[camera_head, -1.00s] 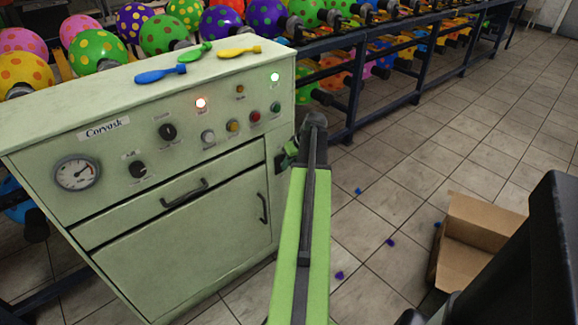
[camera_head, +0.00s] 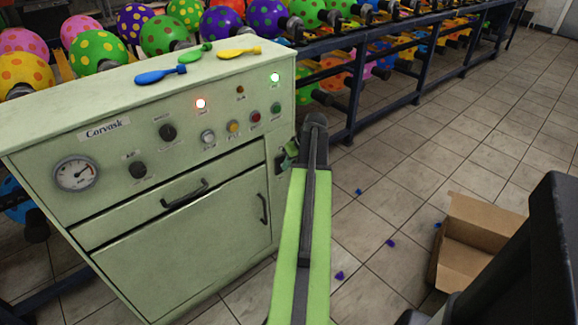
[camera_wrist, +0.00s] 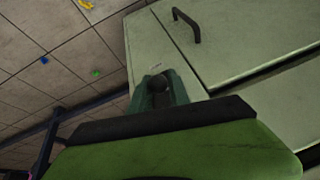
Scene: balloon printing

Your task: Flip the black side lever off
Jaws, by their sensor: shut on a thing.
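The black side lever (camera_wrist: 157,84) shows in the wrist view as a dark rounded knob on a pale side panel of the control cabinet (camera_head: 180,240). My gripper (camera_wrist: 159,82) is shut on it, with one dark green finger on each side. In the head view my gripper (camera_head: 290,150) is at the cabinet's right side, partly hidden by my arm. The lever's base and exact tilt are hidden by the fingers.
Deflated balloons lie on top. A balloon rack (camera_head: 350,110) stands behind. An open cardboard box (camera_head: 470,240) is on the floor at right.

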